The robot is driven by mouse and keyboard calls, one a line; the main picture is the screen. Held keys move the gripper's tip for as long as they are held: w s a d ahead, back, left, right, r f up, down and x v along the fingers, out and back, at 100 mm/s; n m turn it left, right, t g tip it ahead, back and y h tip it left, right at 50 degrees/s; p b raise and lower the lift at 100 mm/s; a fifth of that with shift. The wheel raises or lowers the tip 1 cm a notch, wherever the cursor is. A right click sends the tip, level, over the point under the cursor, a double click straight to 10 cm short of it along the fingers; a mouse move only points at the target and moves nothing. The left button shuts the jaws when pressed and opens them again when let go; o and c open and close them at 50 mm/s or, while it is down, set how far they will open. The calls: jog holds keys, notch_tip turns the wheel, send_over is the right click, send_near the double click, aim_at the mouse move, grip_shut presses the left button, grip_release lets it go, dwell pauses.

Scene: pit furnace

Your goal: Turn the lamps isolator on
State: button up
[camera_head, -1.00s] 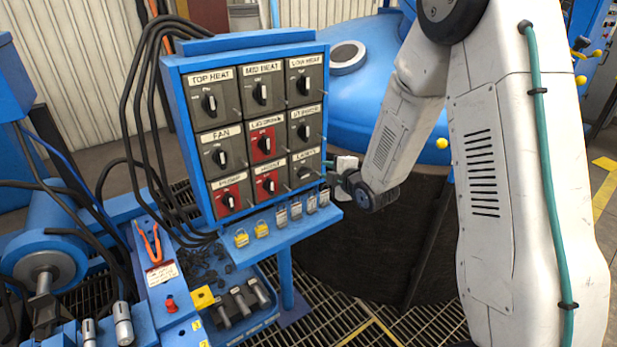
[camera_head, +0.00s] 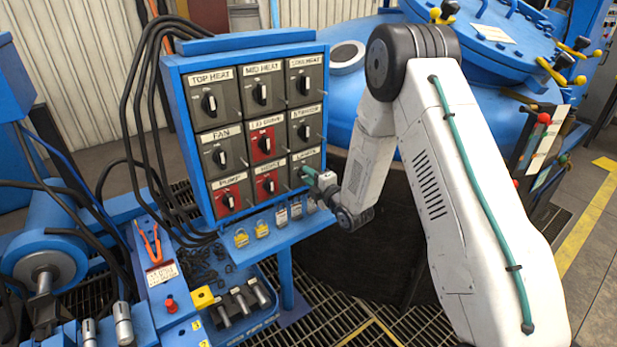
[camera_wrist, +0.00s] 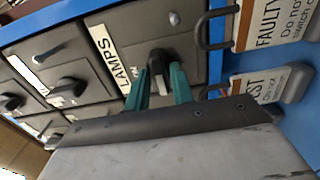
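The lamps isolator (camera_head: 303,166) is the grey bottom-right switch of the panel (camera_head: 252,125). In the wrist view its LAMPS label (camera_wrist: 114,54) and dark rotary handle (camera_wrist: 158,66) show clearly. The handle lies crosswise to those of the neighbouring switches. My gripper (camera_wrist: 160,78) has its two green fingers on either side of the handle, with narrow gaps seeming to show. Contact cannot be made out. In the head view my gripper (camera_head: 312,175) covers part of this switch.
Tagged padlocks hang along the shelf (camera_head: 283,231) under the panel; a FAULTY tag (camera_wrist: 268,25) and a second tag (camera_wrist: 258,88) are close beside my fingers. Other switches (camera_wrist: 68,86) adjoin the lamps switch. A blue furnace lid (camera_head: 480,35) stands behind my arm.

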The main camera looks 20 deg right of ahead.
jog(key=shift+w, duration=0.2)
grip_shut()
jog(key=shift+m, duration=0.3)
jog(key=m, duration=1.7)
jog(key=shift+f+m, duration=0.1)
jog(key=shift+m, duration=0.2)
dwell(0.4)
